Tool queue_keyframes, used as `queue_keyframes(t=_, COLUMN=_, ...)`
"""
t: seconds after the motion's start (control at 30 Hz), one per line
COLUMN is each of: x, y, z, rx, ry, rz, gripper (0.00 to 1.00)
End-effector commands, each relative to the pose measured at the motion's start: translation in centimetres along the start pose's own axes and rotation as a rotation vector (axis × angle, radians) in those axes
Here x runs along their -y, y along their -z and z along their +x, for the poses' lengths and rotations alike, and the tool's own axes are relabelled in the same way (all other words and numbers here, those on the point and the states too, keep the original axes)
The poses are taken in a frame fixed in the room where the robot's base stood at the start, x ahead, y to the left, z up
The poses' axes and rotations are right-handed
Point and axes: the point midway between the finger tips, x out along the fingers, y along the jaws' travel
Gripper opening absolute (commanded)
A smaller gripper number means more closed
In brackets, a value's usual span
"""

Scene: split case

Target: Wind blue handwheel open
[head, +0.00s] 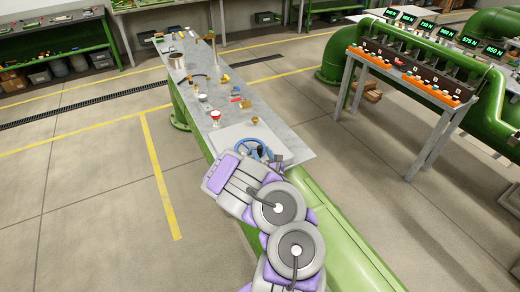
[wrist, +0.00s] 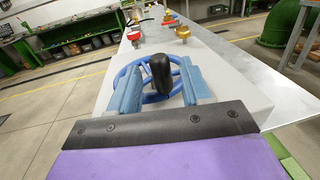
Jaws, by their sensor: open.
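The blue handwheel (head: 248,148) stands at the near end of the grey bench, partly hidden by my arm in the head view. In the wrist view the blue handwheel (wrist: 151,97) fills the middle, with spokes and a black knob (wrist: 160,71) standing up from it. My gripper (wrist: 160,80) is open, with one blue-grey finger on each side of the black knob. The fingers overlap the left and right of the wheel in the picture. I cannot tell whether either finger touches the knob or rim. In the head view my gripper's fingers are mostly hidden.
The grey bench (head: 223,126) carries a red-topped part (head: 216,115), a brass part (head: 255,120) and several small items beyond the wheel. A rack with orange parts and green displays (head: 410,77) stands at right. Open floor lies left.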

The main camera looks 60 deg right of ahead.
Motion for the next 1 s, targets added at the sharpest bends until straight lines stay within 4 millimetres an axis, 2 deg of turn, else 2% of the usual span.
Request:
queue_keyframes(t=0.1, x=0.0, y=0.0, z=-1.6, rx=-0.006, ry=0.001, rz=-0.001, gripper=0.48)
queue_keyframes(t=0.3, x=0.1, y=0.1, z=-3.5, rx=-0.003, ry=0.002, rz=0.003, gripper=0.48)
queue_keyframes(t=0.7, x=0.2, y=0.1, z=-4.1, rx=0.000, ry=0.000, rz=0.000, gripper=0.48)
queue_keyframes(t=0.77, x=0.2, y=0.0, z=-4.1, rx=0.002, ry=0.002, rz=-0.001, gripper=0.42)
queue_keyframes(t=0.87, x=0.5, y=-1.4, z=-3.6, rx=0.032, ry=0.019, rz=-0.023, gripper=0.32)
queue_keyframes(t=0.97, x=1.5, y=-5.5, z=-2.7, rx=0.118, ry=0.078, rz=-0.082, gripper=0.23)
queue_keyframes(t=1.0, x=2.1, y=-7.8, z=-2.4, rx=0.165, ry=0.115, rz=-0.110, gripper=0.19)
